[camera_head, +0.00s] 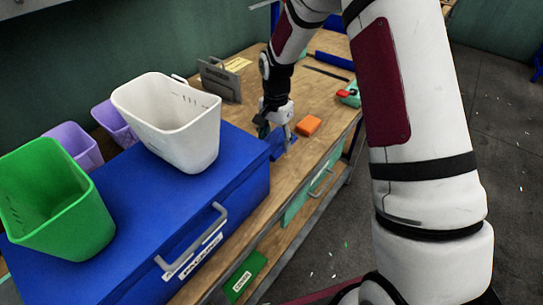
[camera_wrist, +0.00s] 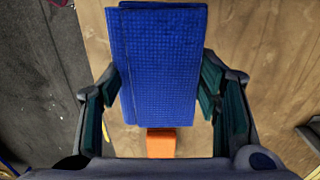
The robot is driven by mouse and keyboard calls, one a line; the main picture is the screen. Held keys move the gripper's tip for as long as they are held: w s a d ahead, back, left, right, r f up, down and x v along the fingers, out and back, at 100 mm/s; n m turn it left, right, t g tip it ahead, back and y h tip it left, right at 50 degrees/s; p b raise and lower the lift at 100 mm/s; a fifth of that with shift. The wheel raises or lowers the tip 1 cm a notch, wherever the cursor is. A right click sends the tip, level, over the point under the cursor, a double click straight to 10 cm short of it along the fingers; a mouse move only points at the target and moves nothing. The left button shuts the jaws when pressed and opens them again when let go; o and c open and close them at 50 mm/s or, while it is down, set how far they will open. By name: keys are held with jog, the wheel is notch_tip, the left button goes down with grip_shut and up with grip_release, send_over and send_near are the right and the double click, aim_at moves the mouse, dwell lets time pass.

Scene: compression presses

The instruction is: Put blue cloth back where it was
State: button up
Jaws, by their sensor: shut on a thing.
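The blue cloth (camera_wrist: 158,60) is a folded, textured rectangle between the fingers of my gripper (camera_wrist: 160,95) in the wrist view. The fingers are shut on its two sides. In the head view the blue cloth (camera_head: 281,142) shows at my gripper (camera_head: 275,128), low over the wooden workbench (camera_head: 247,207), just right of the blue box. I cannot tell whether the cloth touches the bench. Part of it is hidden by my gripper in the head view.
An orange block (camera_head: 308,125) lies close to the cloth; it also shows in the wrist view (camera_wrist: 161,143). The blue box (camera_head: 258,185) carries a white bin (camera_head: 190,140) and a green bin (camera_head: 70,220). A grey holder (camera_head: 220,80) and a red-and-green item (camera_head: 349,94) stand farther back.

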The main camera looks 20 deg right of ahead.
jog(key=shift+a+f, duration=0.1)
jog(key=shift+f, duration=3.3)
jog(key=shift+f, duration=0.1)
jog(key=o, duration=1.2)
jog(key=shift+o, duration=0.2)
